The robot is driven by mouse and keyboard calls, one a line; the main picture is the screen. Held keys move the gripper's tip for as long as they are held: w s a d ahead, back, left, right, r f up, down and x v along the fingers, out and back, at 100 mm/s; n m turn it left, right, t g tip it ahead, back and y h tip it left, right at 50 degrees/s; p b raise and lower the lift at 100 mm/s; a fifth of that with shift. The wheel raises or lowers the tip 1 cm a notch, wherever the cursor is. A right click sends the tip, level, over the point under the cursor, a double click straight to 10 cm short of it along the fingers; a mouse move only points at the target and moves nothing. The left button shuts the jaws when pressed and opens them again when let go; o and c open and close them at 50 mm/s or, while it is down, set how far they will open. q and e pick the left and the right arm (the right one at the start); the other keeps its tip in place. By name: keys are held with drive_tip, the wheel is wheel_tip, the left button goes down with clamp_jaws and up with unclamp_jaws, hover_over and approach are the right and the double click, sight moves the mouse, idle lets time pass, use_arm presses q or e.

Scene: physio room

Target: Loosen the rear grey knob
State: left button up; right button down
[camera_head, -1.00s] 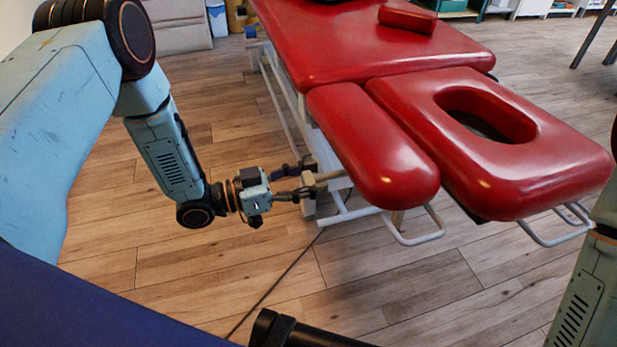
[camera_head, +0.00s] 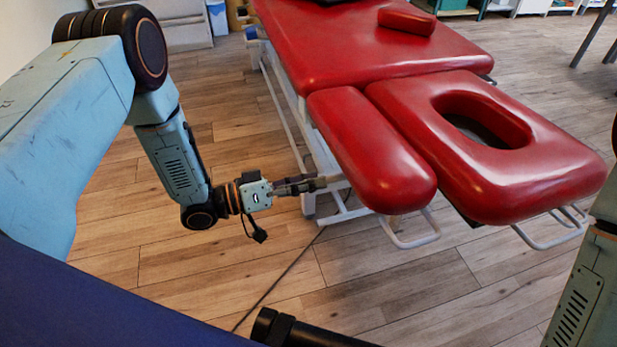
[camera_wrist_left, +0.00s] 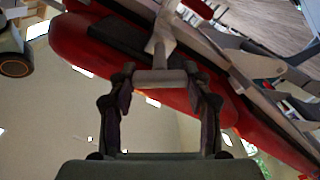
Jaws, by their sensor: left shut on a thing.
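The grey knob (camera_head: 319,183) is on the side of the red treatment table (camera_head: 340,50), below the near armrest pad. My left gripper (camera_head: 308,185) reaches it from the left and is shut on it. In the left wrist view the knob (camera_wrist_left: 160,77) shows as a pale crossbar on a stem, between the fingertips of my left gripper (camera_wrist_left: 162,84). In the head view the fingers partly hide the knob. My right gripper is not in view.
The red armrest pad (camera_head: 375,150) overhangs close to the right of the gripper. A headrest with a face hole (camera_head: 540,165) lies beyond it. White metal loops (camera_head: 410,235) hang below the pads. The wooden floor to the left is clear.

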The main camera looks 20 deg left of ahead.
use_arm(q)
drive_tip(key=n+p, duration=0.1)
drive_tip(key=n, duration=0.4)
drive_tip(key=shift+n, duration=0.3)
drive_tip(key=n, duration=0.5)
drive_tip(key=shift+f+n, duration=0.2)
drive_tip(key=shift+n, duration=0.4)
drive_tip(key=o, duration=1.2)
drive_tip(key=shift+a, duration=0.1)
drive_tip(key=v, duration=1.1)
drive_tip(key=shift+s+a, duration=0.25)
drive_tip(key=shift+a, duration=0.05)
